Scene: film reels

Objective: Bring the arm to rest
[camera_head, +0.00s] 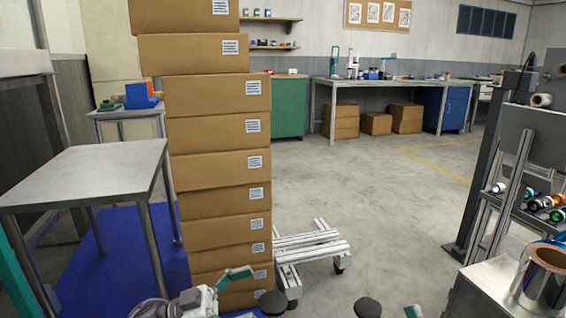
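Parts of my own arms show along the bottom edge, in grey, white, teal and black. A large shiny roll (541,277) with a copper-coloured core stands upright on a metal surface (480,290) at the lower right. Several coloured rolls (545,204) lie on a rack at the right edge.
A tall stack of cardboard boxes (218,166) stands left of centre, close in front. A metal table (85,172) is left of it. A low white wheeled frame (310,243) is right of the stack. Grey floor (390,230) is open in the middle. A workbench (385,81) lines the back.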

